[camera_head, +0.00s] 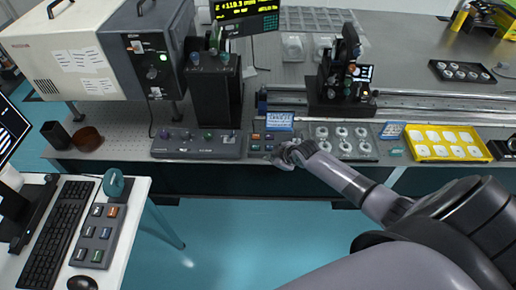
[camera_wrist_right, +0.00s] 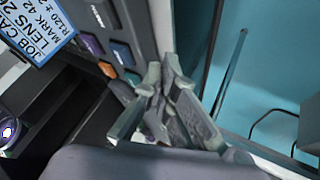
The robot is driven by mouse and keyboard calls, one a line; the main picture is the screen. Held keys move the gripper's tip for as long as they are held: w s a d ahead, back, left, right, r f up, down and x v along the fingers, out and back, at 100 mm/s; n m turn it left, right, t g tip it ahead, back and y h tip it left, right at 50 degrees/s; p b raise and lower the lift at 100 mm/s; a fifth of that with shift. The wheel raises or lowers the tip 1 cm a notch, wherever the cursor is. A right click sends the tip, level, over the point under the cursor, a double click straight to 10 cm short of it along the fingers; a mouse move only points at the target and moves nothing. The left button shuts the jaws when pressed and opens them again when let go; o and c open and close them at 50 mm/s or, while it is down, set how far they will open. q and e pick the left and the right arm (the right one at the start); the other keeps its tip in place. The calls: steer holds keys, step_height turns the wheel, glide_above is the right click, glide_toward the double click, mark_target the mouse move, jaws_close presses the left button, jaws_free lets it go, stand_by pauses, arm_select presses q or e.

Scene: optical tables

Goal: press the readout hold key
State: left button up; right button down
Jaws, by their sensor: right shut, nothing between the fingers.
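A small dark key panel (camera_head: 257,137) with several coloured keys sits at the front edge of the optical table. In the right wrist view the same panel (camera_wrist_right: 136,36) shows purple, orange and blue keys; labels are too small or blurred to tell which is the hold key. My right gripper (camera_head: 280,157) is shut and empty at the panel's front right corner. In the right wrist view its closed fingertips (camera_wrist_right: 163,72) are close to the panel's lower keys; contact cannot be told. The lit readout (camera_head: 240,9) stands at the back. My left gripper is not in view.
A grey control box (camera_head: 199,154) with knobs adjoins the panel's left. A blue-white job card (camera_head: 279,121) stands behind it, also in the wrist view (camera_wrist_right: 35,27). A grey tray of round optics (camera_head: 343,152) and a yellow tray (camera_head: 416,153) lie right.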

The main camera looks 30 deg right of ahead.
steer(key=w+d+r+n+t+p, duration=0.1)
steer(key=w+r, duration=0.2)
steer(key=r, duration=0.3)
steer(key=w+d+r+n, duration=0.1)
steer(key=w+r, duration=0.2)
steer(key=r, duration=0.2)
steer(key=b, duration=0.6)
glide_above(268, 148)
steer(key=shift+y, duration=0.3)
step_height(268, 148, down, 7)
steer(key=shift+f, duration=0.1)
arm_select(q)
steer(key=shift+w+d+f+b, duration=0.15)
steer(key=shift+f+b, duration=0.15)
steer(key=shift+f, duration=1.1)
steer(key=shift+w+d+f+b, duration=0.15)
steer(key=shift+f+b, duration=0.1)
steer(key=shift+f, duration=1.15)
arm_select(e)
steer(key=shift+d+f, duration=0.1)
steer(key=shift+f, duration=0.4)
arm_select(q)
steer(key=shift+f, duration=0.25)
arm_select(e)
steer(key=shift+f, duration=0.4)
